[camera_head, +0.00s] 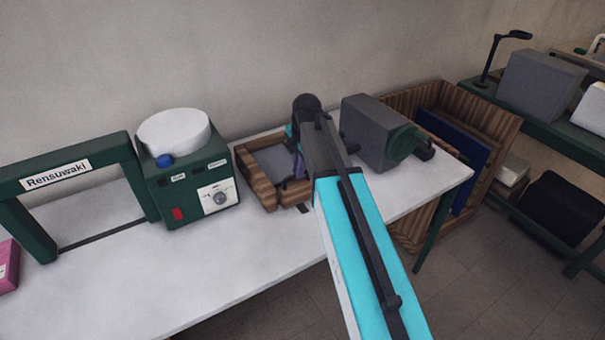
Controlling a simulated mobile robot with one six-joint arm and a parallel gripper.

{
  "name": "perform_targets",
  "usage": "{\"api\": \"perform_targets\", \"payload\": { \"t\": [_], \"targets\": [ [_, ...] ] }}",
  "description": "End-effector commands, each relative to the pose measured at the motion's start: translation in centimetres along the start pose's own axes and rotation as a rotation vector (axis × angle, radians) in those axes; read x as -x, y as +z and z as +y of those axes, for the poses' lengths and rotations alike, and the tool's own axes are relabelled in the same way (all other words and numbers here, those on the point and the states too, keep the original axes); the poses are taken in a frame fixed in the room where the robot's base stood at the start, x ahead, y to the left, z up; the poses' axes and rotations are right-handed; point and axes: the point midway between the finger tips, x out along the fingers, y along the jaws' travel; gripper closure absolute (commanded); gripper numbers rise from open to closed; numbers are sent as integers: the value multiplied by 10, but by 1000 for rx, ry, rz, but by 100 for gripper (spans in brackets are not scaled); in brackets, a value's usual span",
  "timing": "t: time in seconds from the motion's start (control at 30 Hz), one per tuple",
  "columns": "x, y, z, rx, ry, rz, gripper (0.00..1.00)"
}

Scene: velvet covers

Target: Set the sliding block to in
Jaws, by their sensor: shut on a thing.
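My arm reaches over the white table, and its dark wrist bends down at the right side of a wooden frame (241,161) with a grey inside. My gripper (291,183) is low at the frame's right part, largely hidden by my own arm. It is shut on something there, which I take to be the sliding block. The block itself is too small and covered to make out clearly, and I cannot tell its position along its travel. A small purple patch shows beside the wrist.
Left of the frame stands a green machine (185,200) with a white bowl, blue knob and dial. A green arch (60,170) labelled "Rensuwaki" is further left. A grey box (372,130) with a green round end stands close right of my wrist. A wooden crate (480,110) is beyond.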

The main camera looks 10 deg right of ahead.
Motion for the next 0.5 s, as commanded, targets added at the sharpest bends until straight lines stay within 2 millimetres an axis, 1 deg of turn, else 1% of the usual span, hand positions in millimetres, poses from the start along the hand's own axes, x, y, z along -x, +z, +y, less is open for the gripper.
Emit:
{"api": "perform_targets", "payload": {
  "t": [0.03, 0.2, 0.33, 0.5],
  "targets": [
    [-1, 1, 10, 1, 7, -1, 100],
    [-3, 1, 24, -1, 9, -1, 100],
    [-4, 1, 28, -1, 9, -2, 100],
    [-4, 1, 28, -1, 10, -2, 100]
  ]
}}
